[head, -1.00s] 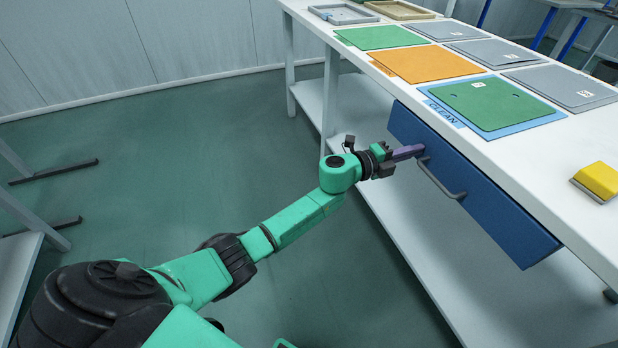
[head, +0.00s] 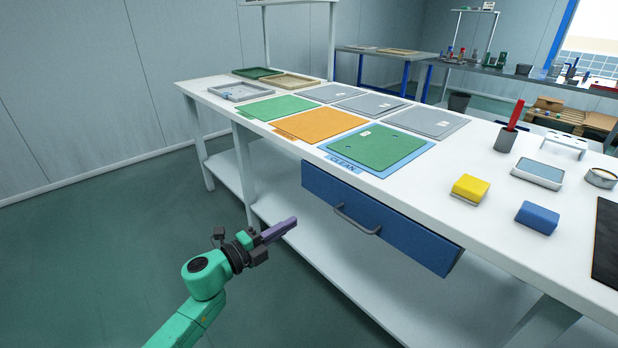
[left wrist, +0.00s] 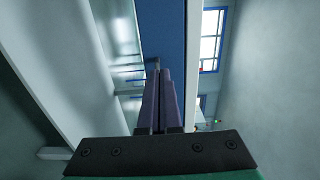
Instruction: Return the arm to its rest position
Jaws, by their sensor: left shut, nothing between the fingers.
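My left gripper (head: 278,230) is on my green arm in the lower middle of the head view, in the air in front of the workbench. Its purple fingers are shut and hold nothing. They also show closed together in the left wrist view (left wrist: 160,95). The blue drawer front (head: 410,235) with its dark handle (head: 357,221) is under the bench top, to the right of the gripper and apart from it. The blue front also shows behind the fingers in the left wrist view (left wrist: 163,30). My right gripper is not in view.
The white bench (head: 455,165) carries a green panel (head: 375,150) on a blue mat, an orange panel (head: 325,124), grey panels, a yellow block (head: 470,188) and a blue block (head: 537,217). A white lower shelf (head: 300,225) runs beneath. The floor (head: 90,260) at left is clear.

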